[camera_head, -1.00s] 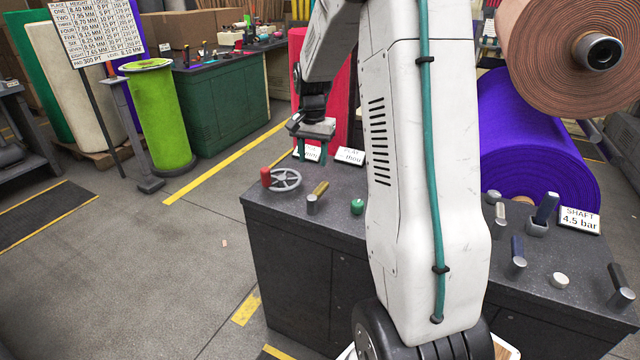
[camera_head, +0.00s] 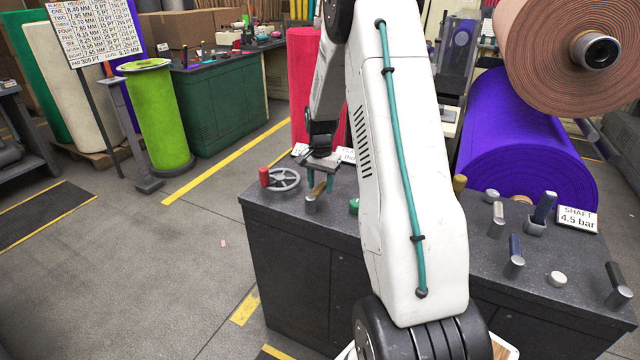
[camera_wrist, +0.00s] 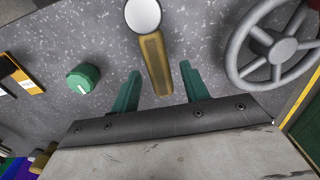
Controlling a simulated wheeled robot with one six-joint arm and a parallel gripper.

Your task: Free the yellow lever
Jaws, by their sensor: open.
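The yellow lever (camera_wrist: 155,65) is a mustard-yellow bar with a round grey hub (camera_wrist: 143,14) on the dark speckled console. In the head view the yellow lever (camera_head: 319,188) is partly covered by my gripper (camera_head: 320,186). My gripper (camera_wrist: 160,70) is open, with one teal finger on each side of the lever's free end in the wrist view. Gaps show between the bar and both fingers. I cannot tell exactly how far the fingertips are above the console.
A grey handwheel (camera_wrist: 277,47) with a red handle (camera_head: 264,177) lies close to the lever. A green knob (camera_wrist: 84,77) is on the lever's other side. Another yellow handle (camera_head: 459,183) and several blue and grey levers stand farther right on the console (camera_head: 290,225).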

